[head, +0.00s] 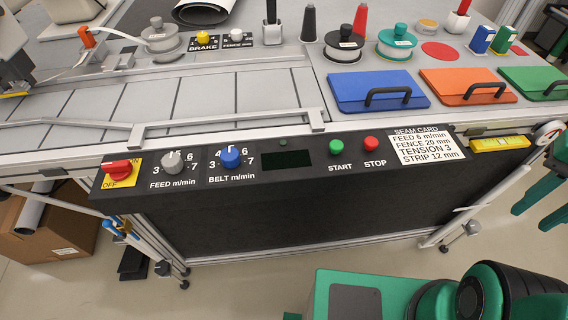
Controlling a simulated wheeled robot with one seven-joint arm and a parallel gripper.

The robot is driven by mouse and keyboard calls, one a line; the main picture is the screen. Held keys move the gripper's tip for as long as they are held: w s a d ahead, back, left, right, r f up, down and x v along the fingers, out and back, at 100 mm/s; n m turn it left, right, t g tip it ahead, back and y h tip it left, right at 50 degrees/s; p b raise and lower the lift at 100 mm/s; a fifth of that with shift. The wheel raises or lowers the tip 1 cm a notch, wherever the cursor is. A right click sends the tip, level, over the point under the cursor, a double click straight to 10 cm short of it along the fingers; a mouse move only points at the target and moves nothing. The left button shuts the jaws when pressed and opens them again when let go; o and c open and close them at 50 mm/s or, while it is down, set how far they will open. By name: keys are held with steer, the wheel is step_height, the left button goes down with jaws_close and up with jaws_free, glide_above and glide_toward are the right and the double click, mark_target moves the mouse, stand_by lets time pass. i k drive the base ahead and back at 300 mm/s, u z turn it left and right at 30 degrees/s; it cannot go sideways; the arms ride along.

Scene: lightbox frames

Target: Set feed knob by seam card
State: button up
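The feed knob (171,162) is a grey round knob on the black front panel, labelled FEED m/min. Its scale runs from 3 at left to 7 at right; the knob's mark seems to point roughly upward, but I cannot tell the exact number. The seam card (426,146) is a white card at the panel's right end. It reads FEED 6 m/min, FENCE 20 mm, TENSION 3, STRIP 12 mm.
On the panel are a red switch (117,168), the blue belt knob (230,156) right of the feed knob, a dark display (287,159), a green start button (336,147) and a red stop button (371,144). A metal rail (230,134) runs above. The floor in front is clear.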

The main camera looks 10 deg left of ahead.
mark_target(172, 162)
steer(key=u, duration=1.6)
